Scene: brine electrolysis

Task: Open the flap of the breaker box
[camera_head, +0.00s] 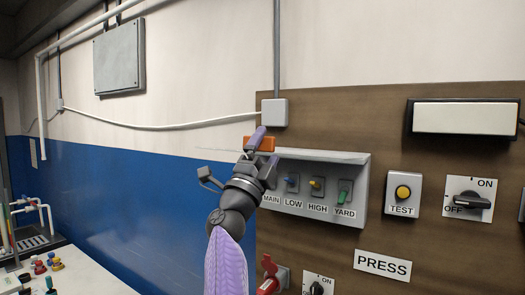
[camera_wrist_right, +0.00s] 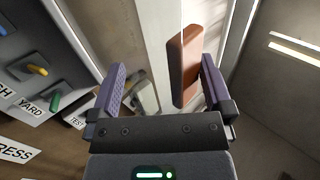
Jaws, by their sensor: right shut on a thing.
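The breaker box (camera_head: 362,190) is a pale grey housing on the brown board, with switches labelled MAIN, LOW, HIGH and YARD showing. The flap's orange handle (camera_head: 262,144) is at the box's upper left, standing out from it. My right gripper (camera_head: 258,141) is shut on this handle. In the right wrist view the orange handle (camera_wrist_right: 185,65) lies between the purple fingers (camera_wrist_right: 163,85), against a pale panel that looks like the flap. The flap seems raised, nearly edge-on in the head view, so its exact angle is hard to tell. My left gripper is out of view.
Right of the box are a TEST button (camera_head: 403,193), an ON/OFF rotary switch (camera_head: 467,198) and a PRESS label (camera_head: 382,263). A red-handled device (camera_head: 269,276) sits below. A white bench (camera_head: 85,280) with small coloured parts stands lower left. The blue wall beside it is clear.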

